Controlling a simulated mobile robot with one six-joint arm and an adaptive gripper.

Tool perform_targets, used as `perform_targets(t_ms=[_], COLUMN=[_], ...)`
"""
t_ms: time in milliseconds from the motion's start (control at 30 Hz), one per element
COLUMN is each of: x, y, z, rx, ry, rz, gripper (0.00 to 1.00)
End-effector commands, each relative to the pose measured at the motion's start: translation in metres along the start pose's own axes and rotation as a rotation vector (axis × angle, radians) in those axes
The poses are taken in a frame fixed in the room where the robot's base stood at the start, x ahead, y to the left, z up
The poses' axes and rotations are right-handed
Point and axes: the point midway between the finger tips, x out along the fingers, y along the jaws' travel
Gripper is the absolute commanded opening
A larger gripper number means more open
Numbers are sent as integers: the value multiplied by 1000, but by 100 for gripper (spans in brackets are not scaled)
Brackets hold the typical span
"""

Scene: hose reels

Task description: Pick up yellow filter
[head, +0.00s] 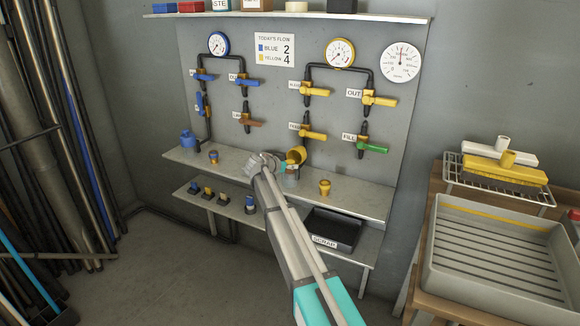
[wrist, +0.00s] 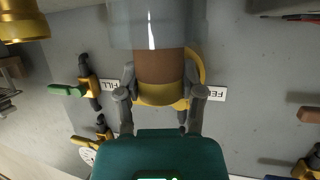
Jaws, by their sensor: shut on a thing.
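The yellow filter (wrist: 163,94) is between the two fingers of my gripper (wrist: 160,102) in the wrist view. It has a yellow band, a brown middle and a clear grey bowl (wrist: 157,22) at the top of that picture. In the head view my gripper (head: 277,163) is at the upper shelf, near the middle, and closed on the filter. The filter's yellow part (head: 297,155) shows just right of the gripper. The arm and gripper hide part of it, and I cannot tell if it touches the shelf.
A yellow fitting (head: 324,187) stands on the upper shelf (head: 360,196) to the right. Blue parts (head: 188,141) stand at its left end. Valves with coloured handles (head: 372,148) stick out from the panel behind. A black scrap bin (head: 330,230) sits on the lower shelf.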

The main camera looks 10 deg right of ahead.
Motion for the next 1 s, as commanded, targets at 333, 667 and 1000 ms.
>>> perform_targets(t_ms=[333,667,1000], x=[-16,-28,-33], y=[0,0,0], z=[-38,-66,-77], rx=[0,0,0], ry=[0,0,0], rz=[0,-1,-1], gripper=[10,10,10])
